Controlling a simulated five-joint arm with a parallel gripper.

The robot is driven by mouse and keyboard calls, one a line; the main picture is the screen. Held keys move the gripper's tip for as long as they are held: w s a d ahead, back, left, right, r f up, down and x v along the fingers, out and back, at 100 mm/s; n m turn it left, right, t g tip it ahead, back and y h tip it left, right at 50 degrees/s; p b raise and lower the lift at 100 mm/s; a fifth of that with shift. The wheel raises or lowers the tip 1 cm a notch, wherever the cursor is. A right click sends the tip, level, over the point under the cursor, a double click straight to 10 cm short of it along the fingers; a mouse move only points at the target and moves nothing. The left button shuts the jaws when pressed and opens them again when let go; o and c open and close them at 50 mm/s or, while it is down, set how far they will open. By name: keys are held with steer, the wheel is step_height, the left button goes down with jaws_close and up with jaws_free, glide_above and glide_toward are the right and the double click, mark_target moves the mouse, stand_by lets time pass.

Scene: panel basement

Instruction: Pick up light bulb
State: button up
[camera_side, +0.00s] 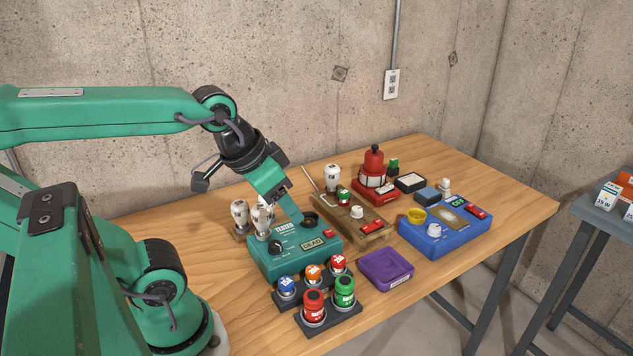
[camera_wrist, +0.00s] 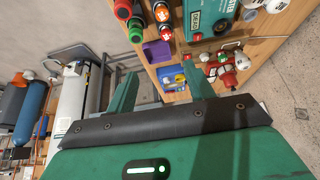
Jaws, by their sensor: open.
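A third bulb (camera_side: 332,177) stands on the wooden board farther back. The teal tester (camera_side: 290,262) reads "DEAD" and has a dark round socket (camera_side: 310,219). My gripper (camera_side: 292,210) is above the tester's back edge, right of the left bulbs. In the wrist view my gripper (camera_wrist: 160,84) has its fingers apart, with nothing between them. Pale round shapes at that view's top right may be bulbs.
A blue box (camera_side: 447,240) and a red beacon (camera_side: 374,168) stand farther right. Bare wood is free at the table's right end.

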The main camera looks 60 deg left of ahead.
steer(key=w+a+f+g, duration=0.3)
steer(key=a+f, duration=0.1)
steer(key=a, duration=0.5)
steer(key=m+g, duration=0.1)
steer(key=g, duration=0.1)
glide_above(262, 220)
steer(key=w+a, duration=0.1)
step_height(262, 220, down, 5)
steer(key=shift+f, duration=0.1)
steer(key=shift+s+a+f+g, duration=0.15)
steer(key=shift+a+f+g, duration=0.2)
steer(key=shift+a, duration=0.25)
steer(key=shift+f, duration=3.95)
steer(key=c, duration=0.8)
steer(key=shift+c, duration=0.2)
steer(key=shift+r, duration=0.15)
